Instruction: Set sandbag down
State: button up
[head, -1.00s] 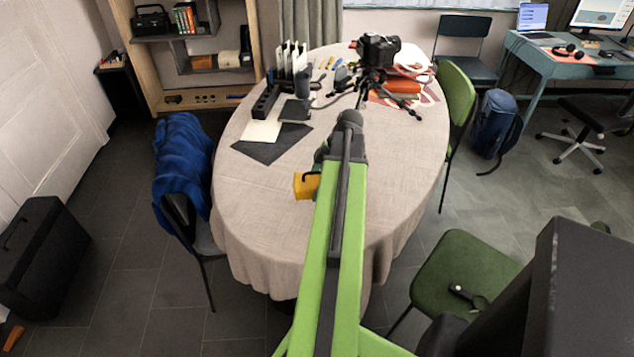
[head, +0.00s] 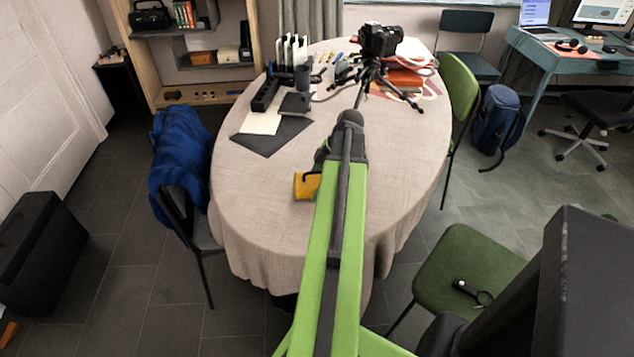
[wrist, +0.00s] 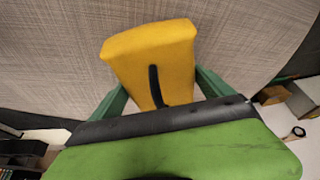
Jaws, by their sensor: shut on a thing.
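The yellow sandbag (wrist: 150,52) with a black strap is between the green fingers of my gripper (wrist: 160,92) in the wrist view. The gripper is shut on it. In the head view the sandbag (head: 305,187) shows just left of my green arm, over the near-middle part of the oval table (head: 262,215) with its beige cloth. My arm hides part of it. I cannot tell whether its underside touches the cloth. The black tripod (head: 372,80) with a camera on it stands at the far right of the table.
A dark sheet (head: 270,140), a black power strip (head: 265,95) and a file rack lie at the table's far left. An orange book (head: 404,80) is by the tripod. The cloth around the sandbag is bare. Chairs stand around the table, one with a blue jacket (head: 180,155).

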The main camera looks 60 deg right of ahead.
jog(key=shift+f+b, duration=0.3)
jog(key=shift+f, duration=0.05)
jog(key=o, duration=1.8)
jog(key=p+v, duration=1.6)
jog(key=v, duration=0.1)
jog(key=shift+r, duration=0.25)
